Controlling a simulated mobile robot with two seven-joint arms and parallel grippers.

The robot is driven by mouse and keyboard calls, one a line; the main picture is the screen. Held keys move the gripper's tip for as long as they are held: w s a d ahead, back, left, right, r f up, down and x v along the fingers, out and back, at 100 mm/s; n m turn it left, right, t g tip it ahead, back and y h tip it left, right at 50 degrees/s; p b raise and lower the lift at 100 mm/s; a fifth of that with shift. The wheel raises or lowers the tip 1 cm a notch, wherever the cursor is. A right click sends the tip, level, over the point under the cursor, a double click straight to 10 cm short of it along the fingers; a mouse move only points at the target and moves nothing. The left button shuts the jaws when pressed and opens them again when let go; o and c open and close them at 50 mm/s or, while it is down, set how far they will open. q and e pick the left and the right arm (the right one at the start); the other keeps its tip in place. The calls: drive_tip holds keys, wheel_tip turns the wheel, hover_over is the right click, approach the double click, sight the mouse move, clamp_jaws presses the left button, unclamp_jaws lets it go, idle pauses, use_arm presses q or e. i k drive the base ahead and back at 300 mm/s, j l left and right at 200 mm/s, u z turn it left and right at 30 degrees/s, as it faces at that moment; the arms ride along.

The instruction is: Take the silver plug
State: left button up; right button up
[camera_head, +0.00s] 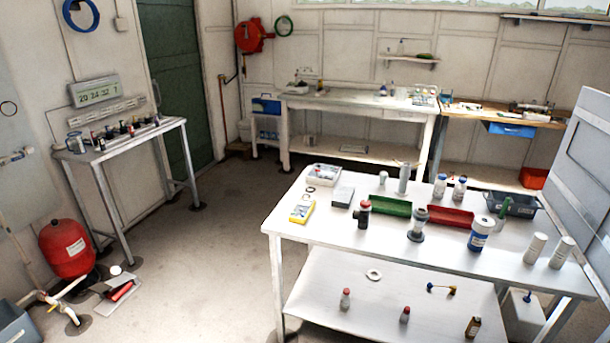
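I cannot make out with certainty which thing is the silver plug. A grey upright cylinder (403,178) stands at the back of the near white table (325,228). A grey fitting with a wide base (417,224) stands nearer the middle, beside a dark fitting with a red part (364,213). Several small dark and metallic pieces stand on the left side table (98,156), too small to tell apart. Neither of my grippers is in view.
The near table also holds a green tray (384,206), a red tray (450,217), a blue-labelled jar (480,234) and white cylinders (535,248). Its lower shelf (330,285) carries small bottles. A red tank (67,248) stands at left. The floor (205,255) between the tables is mostly clear.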

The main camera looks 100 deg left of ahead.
sight(383, 177)
drive_tip(key=u, duration=2.95)
drive_tip(key=i+j+u, duration=0.6)
drive_tip(key=u, duration=0.2)
drive_tip(key=i+j+u, duration=0.2)
drive_tip(key=i+u, duration=0.25)
drive_tip(key=i+j+u, duration=0.15)
drive_tip(key=u, duration=0.25)
drive_tip(key=i+j+u, duration=0.15)
drive_tip(key=i, duration=0.6)
drive_tip(key=i+j+u, duration=0.1)
drive_tip(key=i, duration=0.65)
drive_tip(key=i+l+z, duration=0.15)
drive_tip(key=i+z, duration=0.7)
drive_tip(key=i+j+z, duration=0.1)
drive_tip(key=i+z, duration=0.2)
drive_tip(key=z, duration=0.15)
drive_tip(key=i+l+z, duration=0.15)
drive_tip(key=i+z, duration=0.25)
drive_tip(key=i, duration=0.35)
drive_tip(key=i+j+z, duration=0.1)
drive_tip(key=i+z, duration=0.25)
drive_tip(key=i, duration=0.35)
drive_tip(key=i+z, duration=0.15)
drive_tip(key=i, duration=0.4)
drive_tip(key=i+j+z, duration=0.15)
drive_tip(key=i, duration=0.4)
drive_tip(key=i+z, duration=0.1)
drive_tip(key=i, duration=0.45)
